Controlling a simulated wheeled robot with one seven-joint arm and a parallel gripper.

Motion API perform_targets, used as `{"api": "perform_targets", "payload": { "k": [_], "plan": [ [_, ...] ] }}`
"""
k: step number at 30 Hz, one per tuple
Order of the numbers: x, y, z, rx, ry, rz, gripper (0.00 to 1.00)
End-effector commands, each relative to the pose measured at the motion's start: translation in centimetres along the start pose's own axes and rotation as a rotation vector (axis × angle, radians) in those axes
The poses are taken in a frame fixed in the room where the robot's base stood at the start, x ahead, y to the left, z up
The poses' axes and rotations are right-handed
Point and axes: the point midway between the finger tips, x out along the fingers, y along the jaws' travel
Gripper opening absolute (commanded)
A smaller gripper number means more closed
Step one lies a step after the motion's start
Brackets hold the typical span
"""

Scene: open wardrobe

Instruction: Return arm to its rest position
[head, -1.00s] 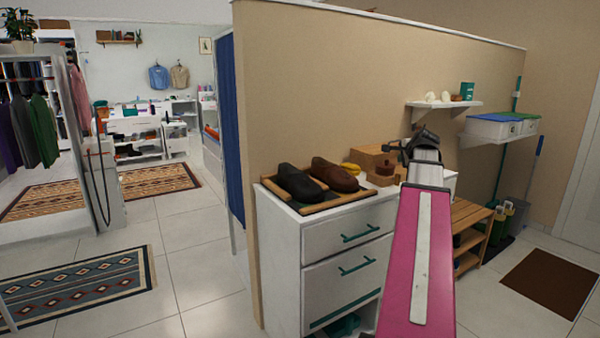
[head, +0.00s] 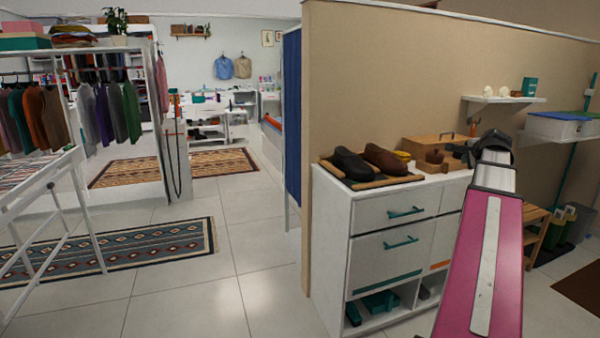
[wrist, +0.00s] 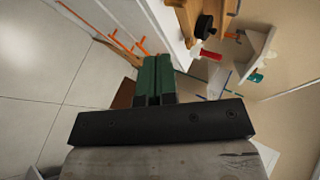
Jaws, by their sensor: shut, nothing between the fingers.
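My gripper (wrist: 153,80) shows in the wrist view with its two green fingers side by side, shut and with nothing between them. In the head view my pink arm reaches up and forward at the right, its dark far end in front of the beige partition (head: 390,90) and the right end of the white cabinet (head: 375,255). My fingers cannot be made out in the head view.
Dark shoes (head: 385,158) lie on a wooden tray on the cabinet, beside a wooden box (head: 425,148). A wall shelf (head: 500,99) hangs at the right. Clothes racks stand at the left. Tiled floor (head: 190,300) is open between rug (head: 120,250) and cabinet.

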Motion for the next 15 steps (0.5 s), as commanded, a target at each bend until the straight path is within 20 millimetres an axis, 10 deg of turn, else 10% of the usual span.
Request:
{"api": "perform_targets", "payload": {
  "k": [15],
  "plan": [
    [4.5,6.0,7.1,-0.185,-0.082,0.124,0.00]
  ]
}}
